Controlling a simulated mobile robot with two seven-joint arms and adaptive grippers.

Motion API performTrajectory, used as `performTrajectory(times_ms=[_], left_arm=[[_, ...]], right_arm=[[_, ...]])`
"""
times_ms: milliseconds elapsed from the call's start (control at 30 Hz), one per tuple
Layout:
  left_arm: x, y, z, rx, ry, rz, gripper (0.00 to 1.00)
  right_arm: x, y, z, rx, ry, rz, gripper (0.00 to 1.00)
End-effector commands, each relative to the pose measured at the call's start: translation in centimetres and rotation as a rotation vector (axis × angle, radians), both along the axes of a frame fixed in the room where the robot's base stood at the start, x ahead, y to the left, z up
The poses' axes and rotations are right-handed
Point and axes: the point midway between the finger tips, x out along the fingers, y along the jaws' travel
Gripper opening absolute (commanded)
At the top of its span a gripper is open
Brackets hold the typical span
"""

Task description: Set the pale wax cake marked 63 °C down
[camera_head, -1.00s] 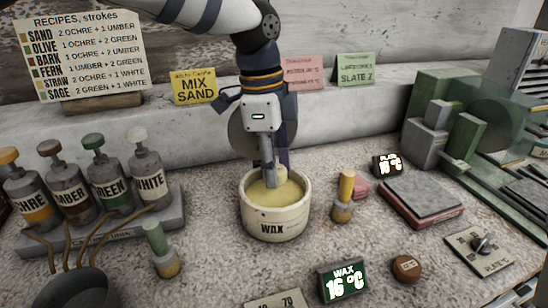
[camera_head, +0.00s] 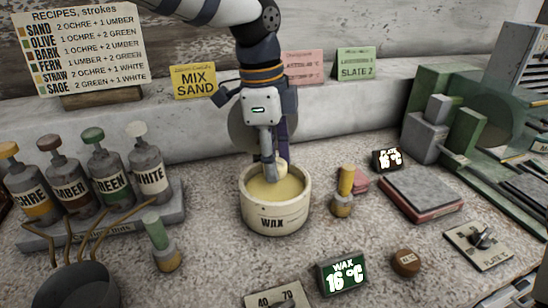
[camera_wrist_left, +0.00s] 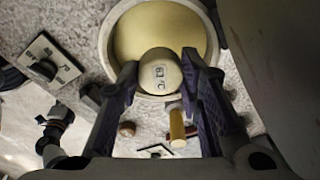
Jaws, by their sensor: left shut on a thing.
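The pale round wax cake (camera_wrist_left: 160,72) sits between the two fingers of my left gripper (camera_wrist_left: 160,66), which is shut on it. Dark marking shows on its face but is small to read. In the head view the cake (camera_head: 283,168) shows partly behind the fingers of the left gripper (camera_head: 272,172), low at the back of the mouth of the cream pot labelled WAX (camera_head: 275,219). Yellowish wax fills the pot. I cannot tell whether the cake touches the wax.
A green display (camera_head: 343,277) reads WAX 16 °C in front of the pot. A yellow-topped stamp (camera_head: 344,190) stands right of the pot, near a grey slab (camera_head: 422,192). Labelled pump bottles (camera_head: 110,185) stand left.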

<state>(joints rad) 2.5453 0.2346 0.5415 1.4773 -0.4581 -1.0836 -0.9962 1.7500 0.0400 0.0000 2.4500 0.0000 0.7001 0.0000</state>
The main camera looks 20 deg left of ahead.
Motion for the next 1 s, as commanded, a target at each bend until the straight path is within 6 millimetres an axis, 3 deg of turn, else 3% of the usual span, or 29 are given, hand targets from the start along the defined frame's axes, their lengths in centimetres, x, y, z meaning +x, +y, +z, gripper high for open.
performTrajectory(times_ms=[1000], left_arm=[[0.0, 0.0, -1.9, 0.001, 0.0, 0.0, 0.13]], right_arm=[[0.0, 0.0, 0.0, 0.0, 0.0, 0.0, 0.57]])
